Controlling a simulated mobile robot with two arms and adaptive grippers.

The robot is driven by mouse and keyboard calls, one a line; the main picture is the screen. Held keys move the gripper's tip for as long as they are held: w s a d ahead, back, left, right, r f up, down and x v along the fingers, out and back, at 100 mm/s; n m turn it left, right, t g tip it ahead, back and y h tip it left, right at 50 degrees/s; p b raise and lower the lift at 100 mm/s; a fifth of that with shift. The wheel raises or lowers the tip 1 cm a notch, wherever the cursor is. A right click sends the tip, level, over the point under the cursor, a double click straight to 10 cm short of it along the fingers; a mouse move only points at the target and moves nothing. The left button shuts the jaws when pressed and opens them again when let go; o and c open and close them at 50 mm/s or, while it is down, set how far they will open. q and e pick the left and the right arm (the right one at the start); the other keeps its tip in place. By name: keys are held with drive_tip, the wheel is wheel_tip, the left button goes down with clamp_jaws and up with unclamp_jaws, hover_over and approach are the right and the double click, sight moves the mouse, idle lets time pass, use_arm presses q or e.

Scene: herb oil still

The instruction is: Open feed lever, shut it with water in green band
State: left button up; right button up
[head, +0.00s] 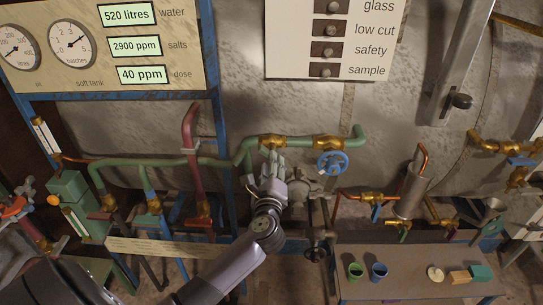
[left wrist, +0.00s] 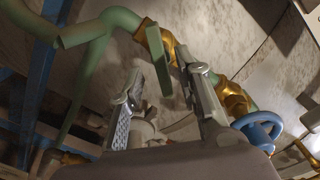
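My left gripper (head: 273,160) is raised to the green feed pipe (head: 222,162) in front of the boiler, just below a brass valve (head: 272,142). In the left wrist view, the gripper (left wrist: 163,72) is open. A flat green lever (left wrist: 160,68) hangs from the brass valve (left wrist: 152,42) and shows between the two fingers, with space visible on both sides. I cannot tell whether either finger touches it. The fingers hide the lever in the head view. My right gripper is not in view. No gauge with a green band can be made out clearly.
A blue handwheel (head: 332,163) is right of my left gripper, beside a second brass fitting (head: 328,142). A red pipe (head: 190,130) stands to the left. A panel (head: 90,85) reads 520 litres water. A low table (head: 410,288) holds cups and blocks.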

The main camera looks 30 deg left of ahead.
use_arm(q)
drive_tip(key=shift+x, duration=1.35)
drive_tip(key=shift+c, duration=0.2)
clamp_jaws()
